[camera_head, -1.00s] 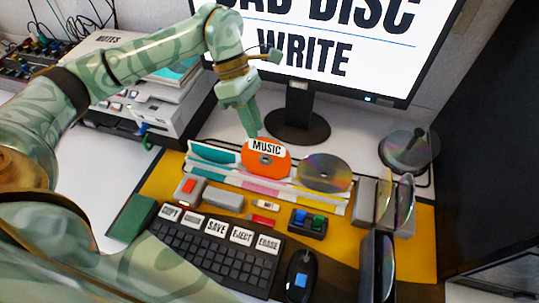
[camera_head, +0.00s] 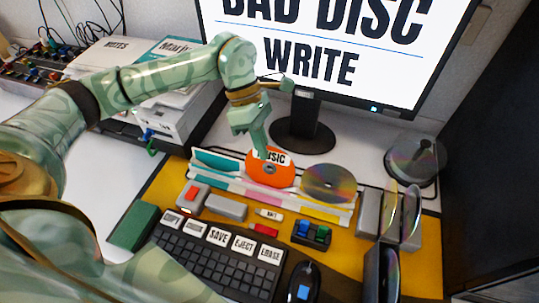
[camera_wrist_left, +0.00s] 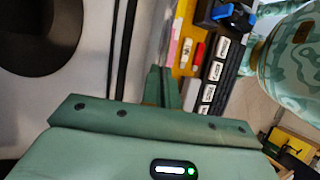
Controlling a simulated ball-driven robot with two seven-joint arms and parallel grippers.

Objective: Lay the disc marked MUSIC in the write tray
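The orange disc marked MUSIC (camera_head: 265,180) stands tilted in a rack (camera_head: 228,182) behind the keyboard, its label partly covered by my left gripper. My left gripper (camera_head: 264,153) points down with its tips in front of or at the disc's upper edge; I cannot tell whether it touches. In the left wrist view my left fingers (camera_wrist_left: 162,88) look close together, and the disc cannot be made out there. My right gripper is not in view. A white device (camera_head: 187,118) stands at the left; I cannot make out which part is the write tray.
A grey, shiny disc (camera_head: 328,183) stands right of the orange one. The monitor (camera_head: 305,60) reads BAD DISC, WRITE. More discs stand in holders (camera_head: 369,215) at the right. The keyboard (camera_head: 215,262), mouse (camera_head: 303,283) and green block (camera_head: 134,226) lie in front.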

